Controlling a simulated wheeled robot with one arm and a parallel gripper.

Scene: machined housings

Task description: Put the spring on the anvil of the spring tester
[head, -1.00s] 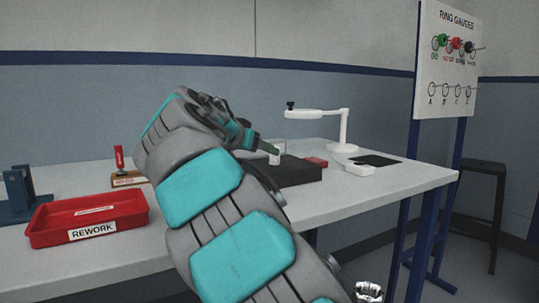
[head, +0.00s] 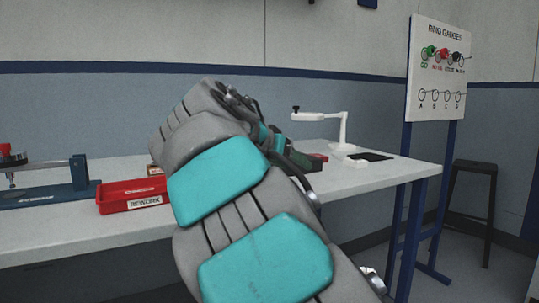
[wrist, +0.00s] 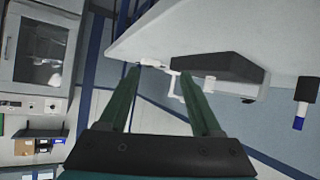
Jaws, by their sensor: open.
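A blue bench stand (head: 80,172) with a horizontal arm, a plunger and a red-and-black top is at the left edge of the head view. It looks like the spring tester, but it is cut off by the frame and its anvil is not clear. I cannot make out a spring in either view. My gripper (wrist: 160,73) is open, with nothing visible between its fingers in the wrist view. In the head view it is mostly behind my arm, over the right part of the table and far from the blue stand.
A red REWORK tray (head: 128,189) lies between the blue stand and my arm. A white lamp (head: 343,130) and a dark mat (head: 371,156) are at the table's right end. A black block (wrist: 215,66) shows in the wrist view. A ring gauge board (head: 437,68) and stool (head: 474,167) stand right.

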